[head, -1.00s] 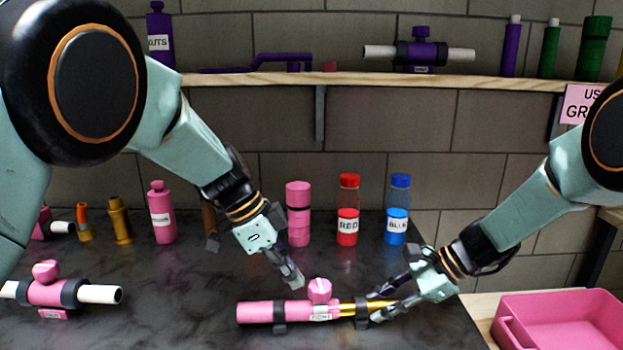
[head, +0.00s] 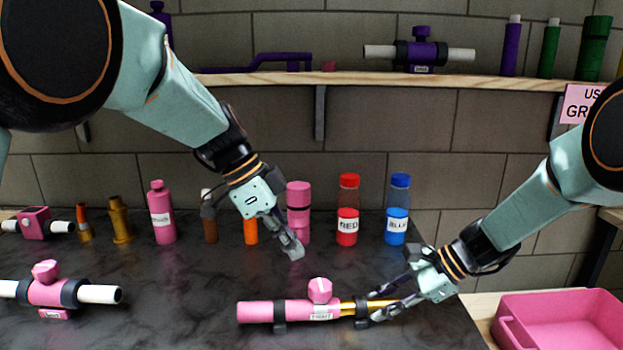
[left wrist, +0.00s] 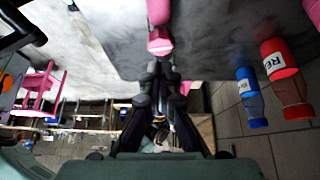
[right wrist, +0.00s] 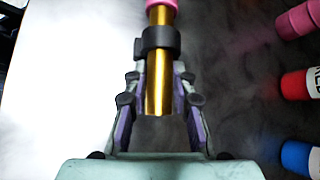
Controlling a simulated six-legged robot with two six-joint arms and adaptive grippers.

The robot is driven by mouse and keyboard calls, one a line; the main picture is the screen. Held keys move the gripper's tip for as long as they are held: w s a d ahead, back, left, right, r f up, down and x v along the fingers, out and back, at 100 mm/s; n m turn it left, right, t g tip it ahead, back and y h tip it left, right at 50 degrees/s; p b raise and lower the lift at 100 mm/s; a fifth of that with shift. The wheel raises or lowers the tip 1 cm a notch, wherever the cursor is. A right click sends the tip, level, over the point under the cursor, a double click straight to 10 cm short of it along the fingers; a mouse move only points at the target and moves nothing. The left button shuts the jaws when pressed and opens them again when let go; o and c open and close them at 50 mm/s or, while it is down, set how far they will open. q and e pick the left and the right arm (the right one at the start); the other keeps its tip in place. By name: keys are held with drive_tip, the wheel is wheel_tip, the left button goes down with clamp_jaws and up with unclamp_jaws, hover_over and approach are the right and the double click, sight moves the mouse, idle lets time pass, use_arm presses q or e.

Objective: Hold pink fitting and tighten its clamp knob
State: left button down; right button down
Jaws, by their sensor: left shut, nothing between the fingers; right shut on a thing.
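The pink fitting (head: 290,311) lies across the dark table in the head view, with a gold tube (head: 352,306) coming out of its right side. Its pink clamp knob (head: 320,290) stands on top. Dark bands hold the assembly at both ends. My right gripper (head: 372,303) is shut on the gold tube; the tube (right wrist: 160,85) runs between its fingers in the right wrist view, beside a dark ring. My left gripper (head: 295,252) is shut and empty, above and behind the knob, apart from it. A pink part (left wrist: 160,42), probably the knob, shows ahead of its fingers in the left wrist view.
A red-capped bottle (head: 348,210), a blue-capped bottle (head: 398,210) and a pink cylinder (head: 299,200) stand behind the fitting. Another pink fitting (head: 48,290) lies at left. A pink bin (head: 510,325) is at right. A shelf (head: 350,81) runs above.

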use_arm(q)
drive_tip(key=shift+s+f, duration=0.1)
drive_tip(key=shift+f, duration=3.45)
drive_tip(key=shift+d, duration=0.4)
use_arm(e)
drive_tip(key=shift+s, duration=0.1)
use_arm(q)
drive_tip(key=shift+a+r, duration=0.15)
drive_tip(key=shift+a, duration=0.25)
wheel_tip(320, 180, up, 6)
drive_tip(key=shift+f, duration=0.1)
drive_tip(key=shift+w, duration=0.2)
